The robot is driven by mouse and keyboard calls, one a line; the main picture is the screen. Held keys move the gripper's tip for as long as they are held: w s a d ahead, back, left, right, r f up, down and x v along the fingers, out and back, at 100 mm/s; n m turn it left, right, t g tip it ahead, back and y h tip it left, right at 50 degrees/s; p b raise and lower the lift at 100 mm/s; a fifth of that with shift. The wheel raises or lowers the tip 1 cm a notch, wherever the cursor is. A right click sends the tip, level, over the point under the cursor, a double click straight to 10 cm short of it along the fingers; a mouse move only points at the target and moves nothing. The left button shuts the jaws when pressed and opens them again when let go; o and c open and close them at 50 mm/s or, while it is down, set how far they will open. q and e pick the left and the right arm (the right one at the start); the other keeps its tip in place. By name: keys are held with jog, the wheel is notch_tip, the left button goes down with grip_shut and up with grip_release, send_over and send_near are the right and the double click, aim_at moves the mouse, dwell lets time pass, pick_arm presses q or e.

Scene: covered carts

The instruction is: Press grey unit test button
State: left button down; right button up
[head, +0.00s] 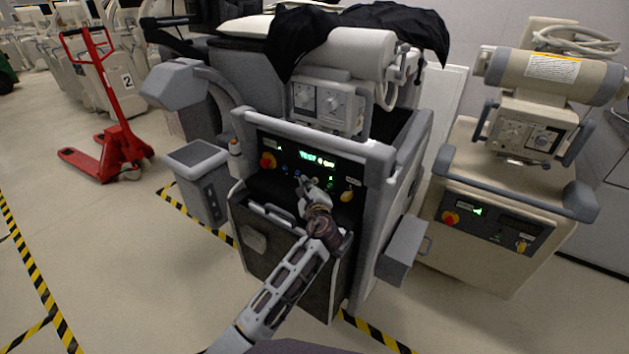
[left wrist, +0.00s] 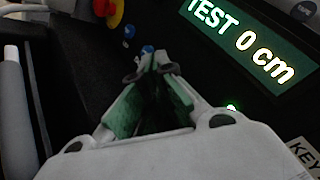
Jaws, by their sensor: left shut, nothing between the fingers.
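The grey unit (head: 375,160) is a cart with a dark control panel at the centre of the head view. Its green display (head: 317,159) is lit; in the left wrist view the display (left wrist: 250,45) reads "TEST 0 cm". My left gripper (head: 303,181) is shut and empty, its tips at the panel below the display. In the left wrist view, the gripper tips (left wrist: 151,60) are right by a blue button (left wrist: 147,49) and partly cover it; I cannot tell whether they touch. Another small blue button (left wrist: 129,31) lies beyond. My right gripper is not in view.
A red-and-yellow knob (head: 267,160) and a yellow key switch (head: 347,196) flank the panel's middle. A grey side box (head: 402,250) juts out at right. A beige cart (head: 490,270) stands further right. A red pallet jack (head: 118,140) stands on the open floor at left.

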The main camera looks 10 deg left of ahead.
pick_arm(q)
jog(key=shift+s+a+p, duration=0.15)
jog(key=shift+s+p, duration=0.15)
jog(key=shift+s, duration=0.15)
jog(key=shift+s+a, duration=0.1)
jog(key=shift+s+a+r+p, duration=0.1)
jog(key=shift+s+a+p, duration=0.1)
jog(key=shift+s+p, duration=0.3)
jog(key=shift+s+a+p, duration=0.2)
jog(key=shift+s+p, duration=0.2)
jog(key=shift+s, duration=0.2)
jog(key=shift+s+a+p, duration=0.25)
jog(key=shift+s+p, duration=0.05)
jog(key=shift+s, duration=0.3)
jog(key=shift+s+a+p, duration=0.25)
jog(key=shift+s+p, duration=0.05)
jog(key=shift+s, duration=0.25)
